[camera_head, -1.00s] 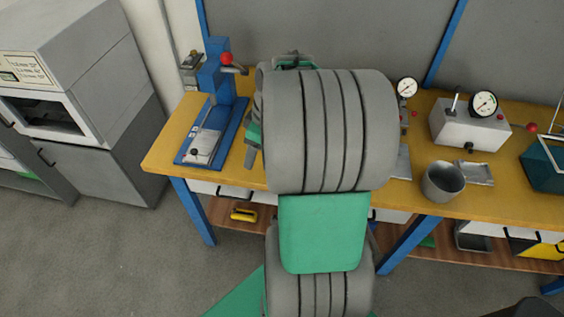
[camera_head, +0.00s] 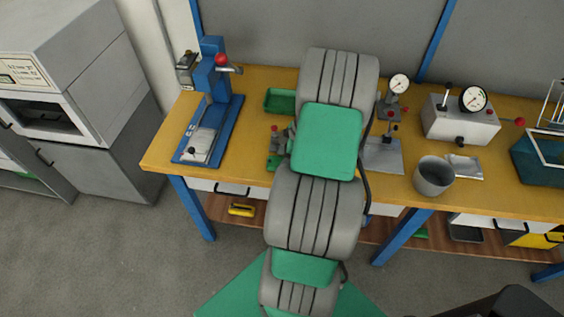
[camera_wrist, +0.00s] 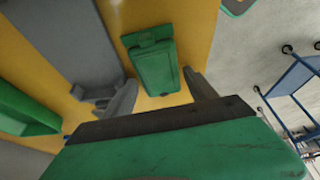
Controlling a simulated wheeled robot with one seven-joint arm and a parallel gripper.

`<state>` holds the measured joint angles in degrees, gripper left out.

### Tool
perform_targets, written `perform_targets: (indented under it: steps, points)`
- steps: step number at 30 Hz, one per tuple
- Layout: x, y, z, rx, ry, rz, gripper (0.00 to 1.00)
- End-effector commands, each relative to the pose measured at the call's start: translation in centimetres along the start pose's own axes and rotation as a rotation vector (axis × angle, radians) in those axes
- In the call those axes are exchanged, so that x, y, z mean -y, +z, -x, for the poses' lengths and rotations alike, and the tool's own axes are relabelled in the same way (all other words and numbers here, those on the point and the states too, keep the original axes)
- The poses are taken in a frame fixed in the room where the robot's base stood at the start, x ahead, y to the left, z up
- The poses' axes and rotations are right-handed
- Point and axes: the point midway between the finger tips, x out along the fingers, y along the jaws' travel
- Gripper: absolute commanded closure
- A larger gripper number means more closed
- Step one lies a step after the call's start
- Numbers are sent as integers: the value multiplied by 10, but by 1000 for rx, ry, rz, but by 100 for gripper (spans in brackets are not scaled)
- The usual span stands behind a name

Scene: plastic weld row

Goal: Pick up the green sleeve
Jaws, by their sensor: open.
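In the wrist view, a green boxy piece (camera_wrist: 156,66), which I take to be the green sleeve, lies on the yellow bench top. It has a raised strip across its far end. My gripper (camera_wrist: 162,90) is open, with one grey finger to the left of the sleeve's near end and the other to its right. The fingers look empty, and I cannot tell how high they are above the bench. In the head view my arm covers much of this area, and I cannot make out the sleeve for sure.
A green tray (camera_head: 280,101) lies behind my arm; it also shows in the wrist view (camera_wrist: 22,108). A blue press (camera_head: 212,110) stands left. Right are a dial gauge stand (camera_head: 385,155), a grey cup (camera_head: 433,176) and a gauge box (camera_head: 460,120). A grey part (camera_wrist: 70,40) lies near the sleeve.

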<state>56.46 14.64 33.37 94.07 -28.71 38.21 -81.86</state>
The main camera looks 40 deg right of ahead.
Motion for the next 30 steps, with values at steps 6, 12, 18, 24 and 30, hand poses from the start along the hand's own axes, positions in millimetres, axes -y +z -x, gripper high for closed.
perform_targets:
  steps: [6,12,18,24,30]
  points:
    - [0,0,-1,0,0,0,35]
    - [0,1,-1,0,0,-1,39]
    - [0,1,-1,0,-1,-1,56]
    - [0,1,-1,0,0,-1,72]
    - [0,0,-1,0,0,-1,87]
